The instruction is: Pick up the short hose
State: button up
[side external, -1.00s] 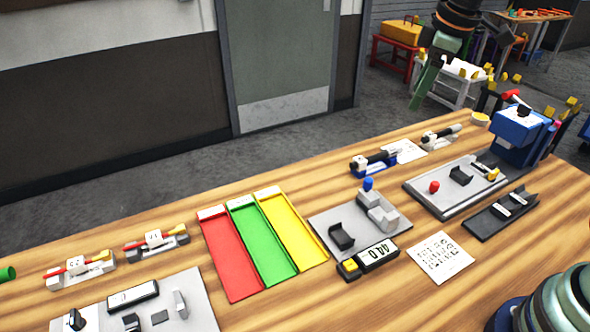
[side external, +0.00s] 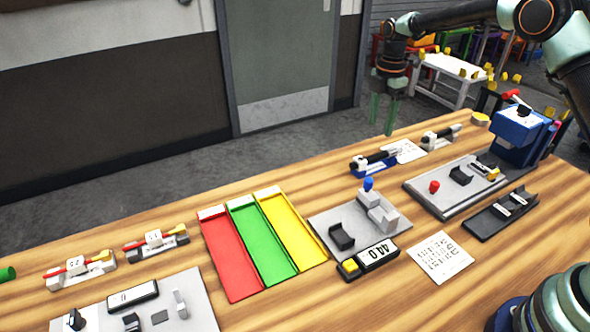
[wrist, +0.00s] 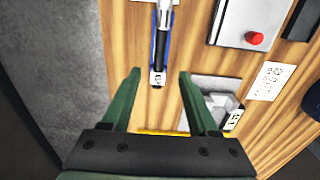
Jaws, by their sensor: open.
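No thing in view can be told for certain as the short hose. A short green cylinder (side external: 7,273) lies at the left edge of the side view, cut off by the frame; I cannot tell what it is. My gripper (side external: 384,128) hangs with its green fingers pointing down, above the far edge of the table. In the wrist view my gripper (wrist: 158,75) is open and empty, its fingers apart. A dark pen-like tool on a blue holder (wrist: 160,45) shows between and beyond the fingertips; the side view shows that tool (side external: 377,157) too.
Red (side external: 232,262), green (side external: 262,240) and yellow (side external: 293,232) trays lie mid-table. A grey gauge plate (side external: 325,222), a display (side external: 375,254), a printed sheet (side external: 440,257) and a blue box (side external: 520,133) stand to the right.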

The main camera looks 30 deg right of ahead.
aim_at(375, 155)
jog(key=f, duration=1)
jog(key=shift+d, duration=0.2)
grip_shut()
